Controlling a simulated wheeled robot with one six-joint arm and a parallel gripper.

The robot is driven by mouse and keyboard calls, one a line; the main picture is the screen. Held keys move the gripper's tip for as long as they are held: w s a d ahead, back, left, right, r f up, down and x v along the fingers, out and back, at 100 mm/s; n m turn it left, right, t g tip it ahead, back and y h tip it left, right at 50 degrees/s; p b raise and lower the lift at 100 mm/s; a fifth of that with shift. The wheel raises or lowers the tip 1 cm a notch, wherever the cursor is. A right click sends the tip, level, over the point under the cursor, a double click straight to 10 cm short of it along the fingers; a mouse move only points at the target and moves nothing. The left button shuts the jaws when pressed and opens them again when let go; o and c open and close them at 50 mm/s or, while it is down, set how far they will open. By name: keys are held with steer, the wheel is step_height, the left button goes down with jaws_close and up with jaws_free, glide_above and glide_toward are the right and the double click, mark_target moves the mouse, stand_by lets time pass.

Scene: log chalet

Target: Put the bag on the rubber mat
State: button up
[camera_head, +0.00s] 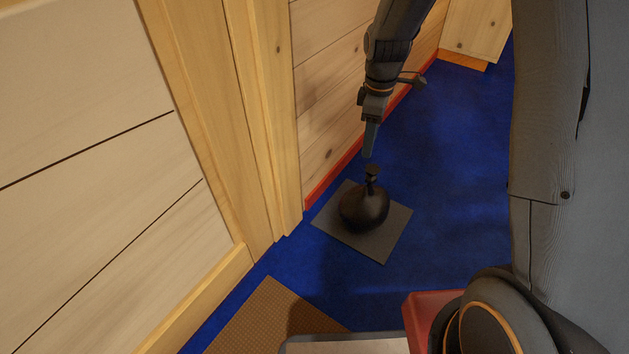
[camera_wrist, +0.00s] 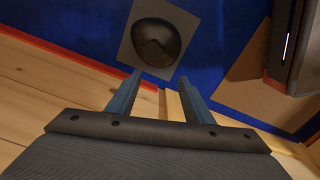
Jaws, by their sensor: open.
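A dark, round bag (camera_head: 364,208) with a tied neck sits upright on a grey square rubber mat (camera_head: 388,245) on the blue floor. In the wrist view the bag (camera_wrist: 156,42) also rests within the mat (camera_wrist: 192,22), seen beyond the fingertips. My gripper (camera_head: 369,152) is just above the bag's neck in the head view, apart from it as far as I can tell. In the wrist view my gripper (camera_wrist: 160,88) has its two fingers spread apart with nothing between them.
A log wall with a red skirting (camera_head: 335,180) runs close to the left of the mat. A brown woven mat (camera_head: 265,318) lies at the front, also in the wrist view (camera_wrist: 268,95). Blue floor (camera_head: 450,170) is clear to the right of the mat.

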steer(key=s+a+r+m, duration=0.3)
steer(key=s+a+r, duration=1.1)
steer(key=s+a, duration=0.1)
steer(key=s+a+r+m, duration=0.1)
steer(key=s+r, duration=0.1)
steer(key=s, duration=0.7)
steer(key=s+a+r+m+y, duration=0.1)
steer(key=s+a+r+m, duration=0.1)
steer(key=s, duration=0.8)
steer(key=shift+s+a+r+m+y, duration=0.15)
steer(key=shift+s+r+m+y, duration=0.15)
steer(key=shift+r, duration=0.1)
steer(key=shift+r, duration=0.2)
steer(key=shift+r+p, duration=0.55)
steer(key=shift+p, duration=0.2)
steer(key=shift+r+m, duration=0.3)
